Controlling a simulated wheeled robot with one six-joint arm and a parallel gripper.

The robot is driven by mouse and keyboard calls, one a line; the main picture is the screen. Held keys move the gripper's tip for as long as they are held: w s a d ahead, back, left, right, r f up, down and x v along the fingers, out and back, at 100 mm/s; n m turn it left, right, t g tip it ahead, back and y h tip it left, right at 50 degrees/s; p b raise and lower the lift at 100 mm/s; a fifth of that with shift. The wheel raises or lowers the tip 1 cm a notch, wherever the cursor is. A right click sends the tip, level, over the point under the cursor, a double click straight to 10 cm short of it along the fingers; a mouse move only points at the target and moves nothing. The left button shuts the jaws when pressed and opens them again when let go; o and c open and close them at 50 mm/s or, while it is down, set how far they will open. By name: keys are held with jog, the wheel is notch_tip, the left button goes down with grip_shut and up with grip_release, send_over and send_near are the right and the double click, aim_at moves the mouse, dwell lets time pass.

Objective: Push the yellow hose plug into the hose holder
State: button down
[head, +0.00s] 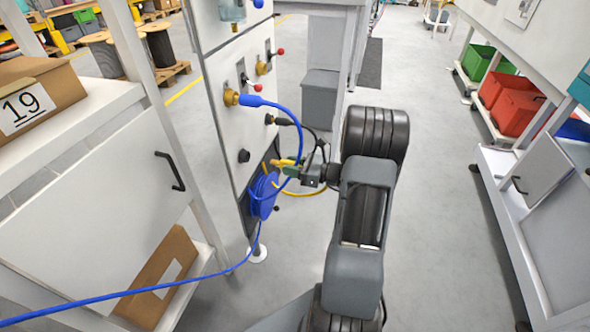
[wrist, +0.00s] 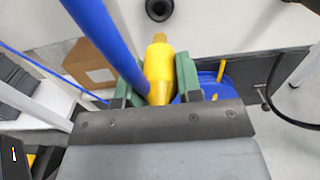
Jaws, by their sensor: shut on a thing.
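The yellow hose plug (wrist: 158,68) is between the green fingers of my gripper (wrist: 158,90) in the wrist view, its narrow tip pointing away from me. In the head view my gripper (head: 293,170) is shut on the plug (head: 283,162) beside the white panel. A dark round socket, which looks like the hose holder (wrist: 158,9), is on the panel straight beyond the tip, with a visible gap between. In the head view this holder (head: 243,156) is a dark round fitting left of the plug.
A thick blue hose (wrist: 103,45) passes close by the left finger; it runs from a brass fitting (head: 232,97) on the panel. A black cable (head: 299,128) curves near my gripper. A blue hose coil (head: 264,195) hangs below.

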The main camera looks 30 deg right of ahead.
aim_at(273, 162)
jog(key=shift+b+x, duration=0.45)
jog(key=shift+x, duration=2.65)
jog(key=shift+p, duration=0.4)
jog(key=shift+x, duration=1.7)
jog(key=c, duration=0.7)
grip_release()
jog(key=shift+s+d, duration=0.1)
jog(key=p+v, duration=0.2)
jog(key=v, duration=1.1)
jog(key=shift+s+d, duration=0.2)
jog(key=shift+s, duration=0.05)
